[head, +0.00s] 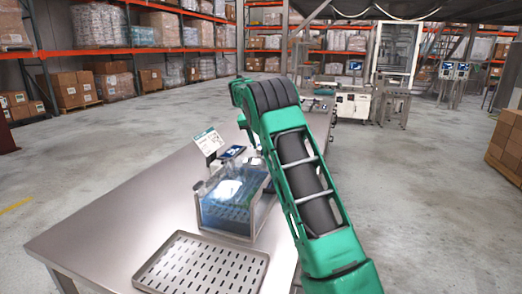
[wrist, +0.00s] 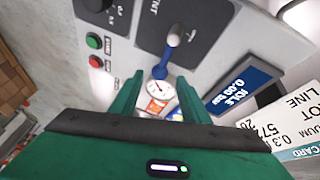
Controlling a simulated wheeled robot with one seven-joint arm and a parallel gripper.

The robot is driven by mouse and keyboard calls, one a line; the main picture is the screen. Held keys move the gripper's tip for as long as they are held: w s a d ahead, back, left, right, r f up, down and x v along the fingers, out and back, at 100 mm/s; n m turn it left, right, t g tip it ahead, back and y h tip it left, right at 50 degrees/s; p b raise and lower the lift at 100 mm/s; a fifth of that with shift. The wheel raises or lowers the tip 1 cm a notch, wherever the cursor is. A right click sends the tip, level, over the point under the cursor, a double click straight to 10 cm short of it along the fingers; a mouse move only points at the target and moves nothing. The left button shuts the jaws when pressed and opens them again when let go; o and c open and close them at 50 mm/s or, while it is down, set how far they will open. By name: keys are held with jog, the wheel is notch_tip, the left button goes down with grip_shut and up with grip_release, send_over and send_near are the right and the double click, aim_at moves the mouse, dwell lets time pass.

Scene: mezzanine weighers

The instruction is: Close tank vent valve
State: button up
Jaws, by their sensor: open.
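In the wrist view a small valve lever (wrist: 168,57) with a blue shaft and a pale rounded end stands on a dark plate with partly readable lettering, likely the vent label. My gripper (wrist: 161,80) is open, its green fingers pointing at the panel. The lever is just beyond the fingertips, and nothing is held. A round white gauge (wrist: 159,92) shows between the fingers. In the head view the clear tank (head: 228,221) with bluish water stands on the steel table; my green arm hides the gripper and the valve there.
The panel has a green button (wrist: 92,41), a red button (wrist: 96,62), a black knob (wrist: 93,5) and a blue display (wrist: 244,88) reading IDLE 0.00 bar. A white card (wrist: 296,115) stands at right. A slotted tray (head: 203,264) lies on the steel table (head: 105,222).

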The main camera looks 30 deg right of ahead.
jog(key=v, duration=0.7)
jog(key=shift+a+r, duration=0.1)
jog(key=shift+r, duration=0.05)
jog(key=s+a+g+y, duration=0.1)
jog(key=s+a+y, duration=0.1)
jog(key=s, duration=2.5)
jog(key=s+a+f+y, duration=0.1)
jog(key=s+a+f, duration=0.2)
jog(key=s, duration=0.7)
jog(key=s+a+f+n+y, duration=0.1)
jog(key=s+a+f, duration=0.3)
jog(key=s, duration=0.5)
jog(key=s+a+f+g, duration=0.1)
jog(key=s+a+f, duration=0.3)
jog(key=s+a, duration=0.3)
jog(key=s, duration=0.3)
jog(key=shift+s+f+y, duration=0.2)
jog(key=shift+s+y, duration=0.15)
jog(key=shift+y, duration=0.05)
